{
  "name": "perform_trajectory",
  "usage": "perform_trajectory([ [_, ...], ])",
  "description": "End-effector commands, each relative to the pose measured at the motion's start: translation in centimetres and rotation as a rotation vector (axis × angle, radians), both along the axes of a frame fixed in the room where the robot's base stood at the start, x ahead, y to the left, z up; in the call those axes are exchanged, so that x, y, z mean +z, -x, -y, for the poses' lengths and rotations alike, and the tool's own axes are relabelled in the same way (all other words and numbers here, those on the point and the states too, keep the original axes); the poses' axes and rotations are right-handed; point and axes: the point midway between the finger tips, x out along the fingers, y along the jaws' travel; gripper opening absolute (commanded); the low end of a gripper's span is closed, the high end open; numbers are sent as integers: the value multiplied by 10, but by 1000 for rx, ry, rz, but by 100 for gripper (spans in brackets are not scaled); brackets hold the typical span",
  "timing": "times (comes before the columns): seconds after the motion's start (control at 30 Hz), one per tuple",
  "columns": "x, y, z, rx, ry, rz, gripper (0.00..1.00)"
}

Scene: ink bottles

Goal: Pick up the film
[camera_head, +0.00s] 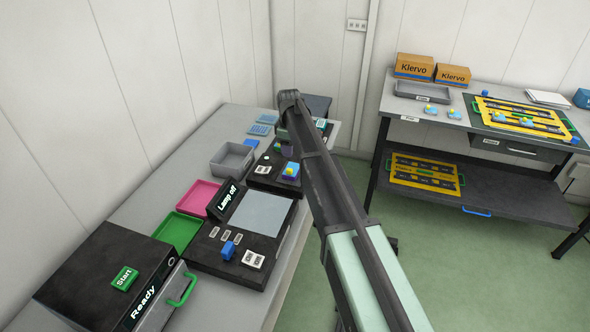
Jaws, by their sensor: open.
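I cannot tell for certain which thing is the film. Flat blue patterned pieces (264,119) lie at the far end of the left bench. On the right bench, a yellow frame (488,113) holds dark strips, and a similar yellow frame (400,181) lies on the shelf below. My arm reaches up from the bottom right across the middle, over the left bench's right edge. My gripper's fingers do not show; the arm's far end hides that part of the bench.
The left bench holds a black "Ready" box (95,268), a "Lamp off" unit (262,212), a green tray (178,232), a pink tray (197,197) and a grey bin (233,159). Kiervo boxes (414,66) and a grey tray (423,93) stand on the right bench. Green floor lies between.

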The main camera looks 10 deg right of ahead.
Motion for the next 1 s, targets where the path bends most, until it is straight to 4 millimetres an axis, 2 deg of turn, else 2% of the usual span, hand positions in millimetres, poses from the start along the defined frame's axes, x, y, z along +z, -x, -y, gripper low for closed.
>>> perform_trajectory([
  [0.03, -17, 0, 0, 0, 0, 0, 47],
  [0.2, -51, 0, 0, -1, 0, 0, 47],
  [0.43, -55, 1, 1, -2, 0, 0, 47],
  [0.7, -104, 2, 3, -3, 0, 0, 47],
  [0.93, -101, 2, 3, -3, 0, 0, 47],
  [0.97, -101, 2, 3, -3, 0, 0, 45],
  [1.0, -101, 2, 3, -3, 0, 0, 39],
])
